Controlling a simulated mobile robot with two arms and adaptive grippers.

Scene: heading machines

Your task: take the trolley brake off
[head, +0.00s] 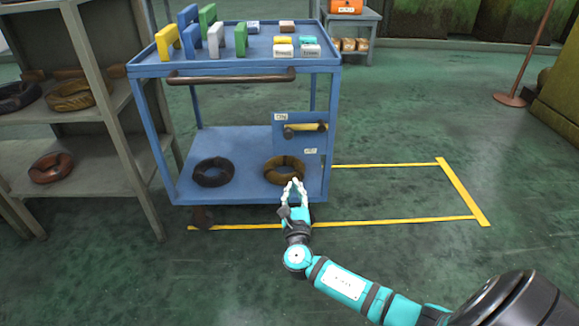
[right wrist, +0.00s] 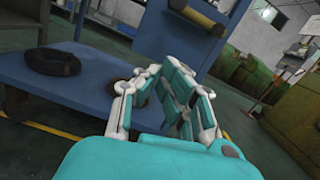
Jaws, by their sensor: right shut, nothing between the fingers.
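The blue trolley (head: 230,77) stands on the floor, with a dark push handle (head: 232,78) along its near upper edge. A blue panel (head: 284,147) with small white labels is on its right side. A yellow bar with dark ends (head: 306,128) lies level on the panel; it also shows at the top of the right wrist view (right wrist: 198,14). The labels are too small to read. My right gripper (head: 294,186) is shut and empty, in front of the lower shelf's near edge, below the bar and apart from it. My left gripper is out of view.
Dark coils (head: 213,172) and brown coils (head: 284,168) lie on the trolley's lower shelf. Several coloured blocks stand on its top. A grey rack (head: 108,105) stands close on the left. Yellow floor lines (head: 463,195) mark a clear area on the right.

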